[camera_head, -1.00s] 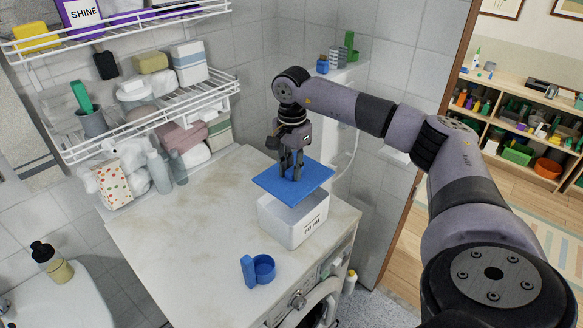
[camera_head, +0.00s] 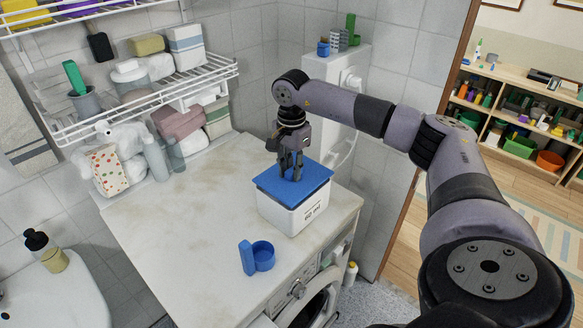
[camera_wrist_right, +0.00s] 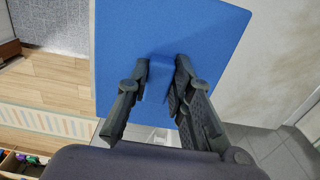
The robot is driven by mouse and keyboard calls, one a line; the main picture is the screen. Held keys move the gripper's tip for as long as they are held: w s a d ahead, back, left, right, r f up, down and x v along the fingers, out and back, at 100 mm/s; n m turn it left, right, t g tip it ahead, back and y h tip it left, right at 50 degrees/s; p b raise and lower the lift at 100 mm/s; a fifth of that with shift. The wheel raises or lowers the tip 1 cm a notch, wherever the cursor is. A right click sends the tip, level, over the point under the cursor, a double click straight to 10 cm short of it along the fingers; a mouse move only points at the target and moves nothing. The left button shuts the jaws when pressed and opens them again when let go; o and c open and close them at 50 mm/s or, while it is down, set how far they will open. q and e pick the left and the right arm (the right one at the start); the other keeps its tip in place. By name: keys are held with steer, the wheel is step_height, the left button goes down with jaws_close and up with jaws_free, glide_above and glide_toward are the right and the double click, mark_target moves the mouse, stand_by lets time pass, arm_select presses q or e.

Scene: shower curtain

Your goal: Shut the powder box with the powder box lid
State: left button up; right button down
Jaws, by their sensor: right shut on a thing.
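The white powder box (camera_head: 291,217) with dark print stands on the washing machine top. The flat blue powder box lid (camera_head: 314,176) covers its opening, roughly lined up with the rim. I cannot tell whether it is fully seated or just above. My right gripper (camera_head: 291,177) points down from above and is shut on the lid at its middle. In the right wrist view the two fingers (camera_wrist_right: 162,68) close around a small blue grip on the lid (camera_wrist_right: 120,30). The inside of the box is hidden. My left gripper is not in view.
A blue scoop (camera_head: 262,257) lies on the washing machine top (camera_head: 170,235) in front of the box. Bottles (camera_head: 165,155) and towels are at the back left under a wire rack (camera_head: 140,105). The left of the top is clear.

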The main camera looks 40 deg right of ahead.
steer(key=shift+f+b, duration=0.65)
steer(key=shift+f, duration=0.25)
stand_by(0.4)
steer(key=c, duration=1.3)
jaws_free()
steer(key=shift+c, duration=0.2)
steer(key=shift+r, duration=0.15)
step_height(320, 180, up, 16)
steer(key=p, duration=0.4)
